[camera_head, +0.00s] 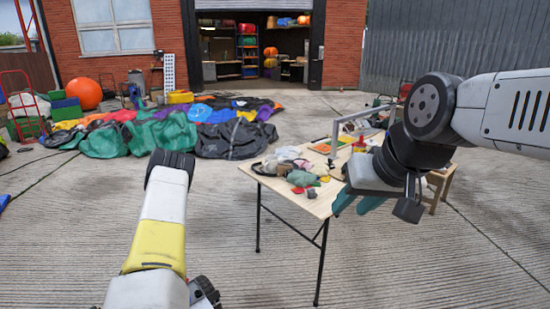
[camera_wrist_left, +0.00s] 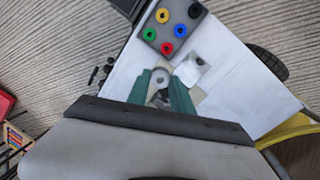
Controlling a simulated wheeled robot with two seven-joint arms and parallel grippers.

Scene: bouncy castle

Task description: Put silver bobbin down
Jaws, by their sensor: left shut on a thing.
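The silver bobbin (camera_wrist_left: 160,77), a pale grey disc with a dark centre, is at the fingertips of my left gripper (camera_wrist_left: 165,88) in the left wrist view. Its green fingers are shut on it, and they hide part of it. A white flat surface (camera_wrist_left: 222,45) lies beneath; I cannot tell whether the bobbin touches it. A grey holder (camera_wrist_left: 186,22) with yellow, black, blue, green and red bobbins lies just beyond the fingertips. In the head view my right gripper (camera_head: 358,203) has its teal fingers apart, by the table's front edge.
A small silvery square piece (camera_wrist_left: 191,70) lies beside the left fingers. The wooden table (camera_head: 290,195) holds cloth pieces (camera_head: 283,162), a red bottle (camera_head: 359,145) and a grey frame (camera_head: 350,125). Coloured inflatable fabric (camera_head: 230,139) is heaped behind on open concrete.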

